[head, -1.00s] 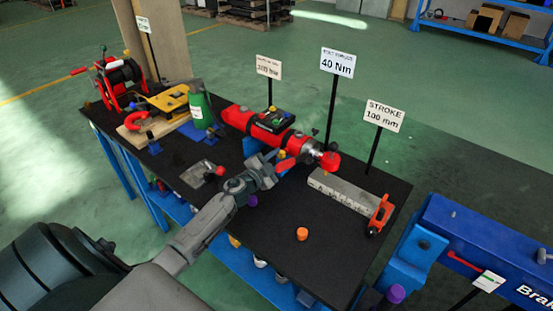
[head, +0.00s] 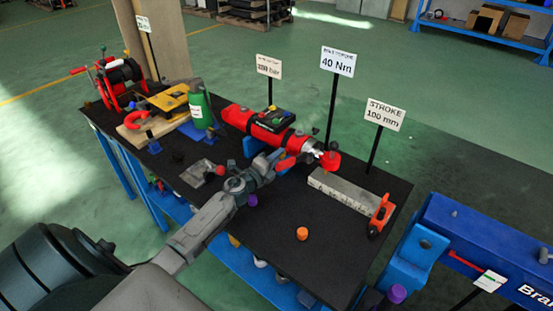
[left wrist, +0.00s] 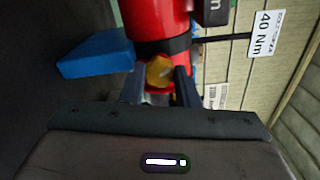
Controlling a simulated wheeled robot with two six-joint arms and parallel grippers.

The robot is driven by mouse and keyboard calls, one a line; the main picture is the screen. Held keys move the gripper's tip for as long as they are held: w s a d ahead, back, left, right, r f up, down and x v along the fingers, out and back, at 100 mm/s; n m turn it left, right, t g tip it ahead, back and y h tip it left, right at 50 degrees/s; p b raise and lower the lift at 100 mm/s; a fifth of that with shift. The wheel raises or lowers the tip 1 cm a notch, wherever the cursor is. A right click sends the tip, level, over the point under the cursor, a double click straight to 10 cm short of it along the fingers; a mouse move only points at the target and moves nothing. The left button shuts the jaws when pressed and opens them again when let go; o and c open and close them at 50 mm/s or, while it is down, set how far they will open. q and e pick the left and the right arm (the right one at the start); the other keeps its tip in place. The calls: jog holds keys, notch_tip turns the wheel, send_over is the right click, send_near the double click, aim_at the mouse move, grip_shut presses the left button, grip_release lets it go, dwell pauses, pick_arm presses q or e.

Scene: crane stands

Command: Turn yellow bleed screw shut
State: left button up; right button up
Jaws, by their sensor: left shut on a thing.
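The red cylinder (head: 258,125) lies on blue supports on the black table top, its red-capped end (head: 330,160) to the right. My left gripper (head: 281,160) is at the near side of the cylinder. In the left wrist view the yellow bleed screw (left wrist: 160,70) sits on the side of the red cylinder (left wrist: 158,20). There my left gripper (left wrist: 160,88) has a finger on each side of the screw and is shut on it. In the head view the gripper hides the screw. My right gripper is not in view.
A blue support (left wrist: 97,53) is close beside the gripper. Sign posts, including the 40 Nm sign (head: 337,62), stand behind the cylinder. A grey bar (head: 343,191) and an orange cap (head: 302,233) are to the right. The front of the table is mostly clear.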

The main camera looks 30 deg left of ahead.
pick_arm(q)
jog(key=m, duration=0.6)
jog(key=shift+b, duration=0.35)
jog(key=shift+m, duration=0.4)
jog(key=o, duration=1)
